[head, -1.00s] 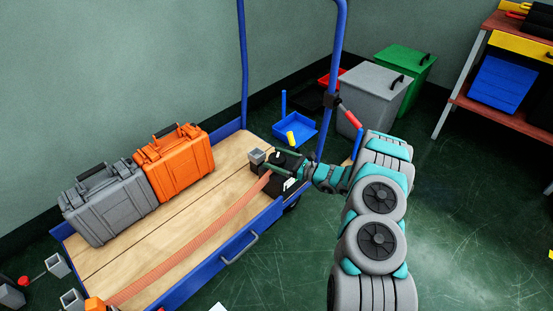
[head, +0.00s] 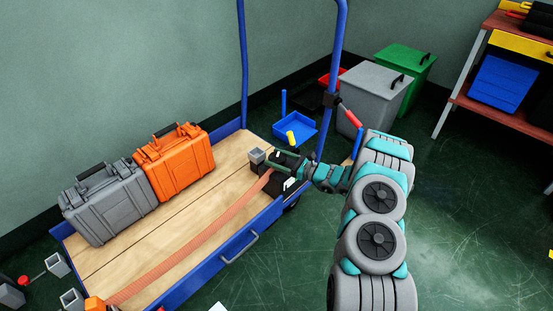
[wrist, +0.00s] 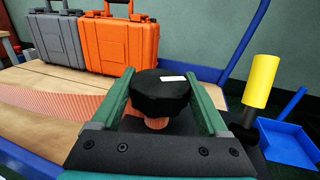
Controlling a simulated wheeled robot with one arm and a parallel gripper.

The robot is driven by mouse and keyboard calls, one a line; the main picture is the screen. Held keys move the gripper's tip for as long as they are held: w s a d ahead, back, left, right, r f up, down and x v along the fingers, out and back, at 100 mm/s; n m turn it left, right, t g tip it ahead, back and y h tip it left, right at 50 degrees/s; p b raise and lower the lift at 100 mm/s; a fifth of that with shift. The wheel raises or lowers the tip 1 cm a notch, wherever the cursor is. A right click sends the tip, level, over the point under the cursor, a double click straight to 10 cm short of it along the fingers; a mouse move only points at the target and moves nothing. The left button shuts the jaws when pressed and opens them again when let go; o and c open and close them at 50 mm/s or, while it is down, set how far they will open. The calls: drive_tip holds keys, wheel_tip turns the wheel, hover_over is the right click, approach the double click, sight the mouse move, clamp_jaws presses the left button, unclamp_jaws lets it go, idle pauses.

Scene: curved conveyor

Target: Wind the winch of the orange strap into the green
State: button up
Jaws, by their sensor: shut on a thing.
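The orange strap (head: 190,250) runs flat along the wooden cart deck to the dark winch (head: 270,181) at the deck's right end. It also shows in the wrist view (wrist: 45,103), coming in from the left. My gripper (head: 284,156) is over the winch. In the wrist view its green fingers (wrist: 160,92) are shut on a black knob (wrist: 160,97) with a white mark on top. A yellow handle (wrist: 262,80) stands upright to the right of the fingers. I cannot make out a green zone on the winch; my gripper hides part of it.
An orange case (head: 174,165) and a grey case (head: 105,205) stand on the deck (head: 150,225). Blue cart posts (head: 331,90) rise close to my arm. A blue tray (head: 295,128), a grey bin (head: 370,95) and a green bin (head: 412,70) stand behind.

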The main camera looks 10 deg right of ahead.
drive_tip(key=shift+f+m+t+h+b, duration=0.15)
drive_tip(key=shift+m+t+h+b, duration=0.25)
drive_tip(key=shift+b, duration=0.25)
drive_tip(key=shift+a+m+t+h+b, duration=0.1)
drive_tip(key=shift+m+t+h+b, duration=0.7)
drive_tip(key=shift+b, duration=0.35)
drive_tip(key=shift+m+t+h+b, duration=0.7)
drive_tip(key=shift+m+h+b, duration=0.1)
drive_tip(key=shift+h, duration=0.2)
drive_tip(key=shift+r+m+t+h, duration=0.2)
drive_tip(key=shift+m+t+h, duration=0.3)
drive_tip(key=shift+h, duration=0.4)
drive_tip(key=m+h+p, duration=0.1)
drive_tip(key=h, duration=0.1)
drive_tip(key=m+t+h+p, duration=0.1)
drive_tip(key=m+h, duration=0.1)
drive_tip(key=shift+r+t+h+p, duration=0.1)
drive_tip(key=shift+t+h+p, duration=0.2)
drive_tip(key=shift+p, duration=0.05)
drive_tip(key=shift+m+h, duration=0.9)
drive_tip(key=shift+h, duration=0.2)
drive_tip(key=shift+d+m+h, duration=0.2)
drive_tip(key=shift+m+h, duration=0.8)
drive_tip(key=shift+h, duration=0.8)
